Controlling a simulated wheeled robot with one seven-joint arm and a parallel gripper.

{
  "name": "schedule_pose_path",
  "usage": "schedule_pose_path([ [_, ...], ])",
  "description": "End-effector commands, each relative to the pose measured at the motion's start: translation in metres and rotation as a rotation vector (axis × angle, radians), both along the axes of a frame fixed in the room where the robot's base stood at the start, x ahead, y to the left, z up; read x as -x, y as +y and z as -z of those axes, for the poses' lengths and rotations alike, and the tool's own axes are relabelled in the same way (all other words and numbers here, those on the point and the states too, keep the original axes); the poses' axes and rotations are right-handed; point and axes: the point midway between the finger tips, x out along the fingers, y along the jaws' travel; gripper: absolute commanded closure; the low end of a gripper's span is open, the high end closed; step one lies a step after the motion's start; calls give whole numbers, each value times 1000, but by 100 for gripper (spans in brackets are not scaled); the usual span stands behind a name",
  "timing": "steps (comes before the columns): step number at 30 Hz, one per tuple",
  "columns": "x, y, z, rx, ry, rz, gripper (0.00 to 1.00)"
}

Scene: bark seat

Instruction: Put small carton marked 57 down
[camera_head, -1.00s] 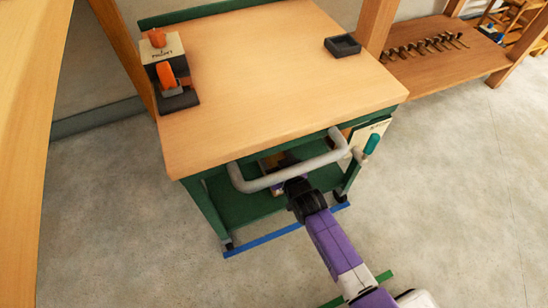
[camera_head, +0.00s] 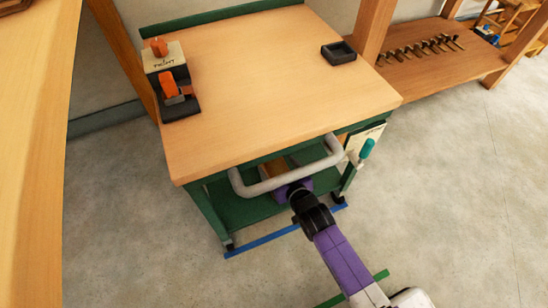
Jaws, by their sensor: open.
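My arm reaches in under the grey handle (camera_head: 290,181) of the green cart. My gripper (camera_head: 281,187) is at the cart's open front, just past the handle, above the green lower shelf (camera_head: 245,211). The cart's top and the handle partly cover it, and its fingertips are hidden. I take it as open. A brown, box-like thing (camera_head: 273,168) shows in part behind the handle, beyond my gripper. It may be the small carton, but no number is readable. I cannot tell whether it touches the gripper or what it rests on.
The wooden cart top (camera_head: 270,85) holds an orange-handled device (camera_head: 172,88) at the left and a small dark tray (camera_head: 339,52) at the back right. A panel with a teal handle (camera_head: 366,149) hangs at the right side. Floor around the cart is mostly clear.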

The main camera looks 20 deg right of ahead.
Motion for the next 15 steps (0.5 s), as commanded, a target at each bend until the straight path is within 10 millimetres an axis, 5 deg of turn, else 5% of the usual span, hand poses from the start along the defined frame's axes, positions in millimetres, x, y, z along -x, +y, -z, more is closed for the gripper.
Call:
schedule_pose_path([
  [6, 41, 0, -20, -1, 3, 0, 13],
  [15, 65, 0, -28, 0, 0, 0, 13],
])
